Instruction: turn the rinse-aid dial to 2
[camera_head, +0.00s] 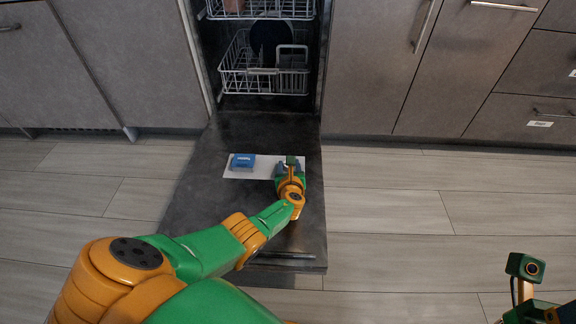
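The open dishwasher door (205,205) lies flat and dark below the dishwasher. A pale dispenser panel (262,175) is set in its inner face. A blue piece with light lettering (242,161) sits at the panel's left end. My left gripper (288,167) is over the panel's right end. The rinse-aid dial cannot be made out; the gripper covers that end of the panel. The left fingertips are too small and hidden to tell open from shut.
The dishwasher's lower wire rack (240,78) is inside the cavity with a dark round plate (270,40). Grey cabinets (365,70) stand on both sides. The wood-look floor (400,215) right of the door is clear.

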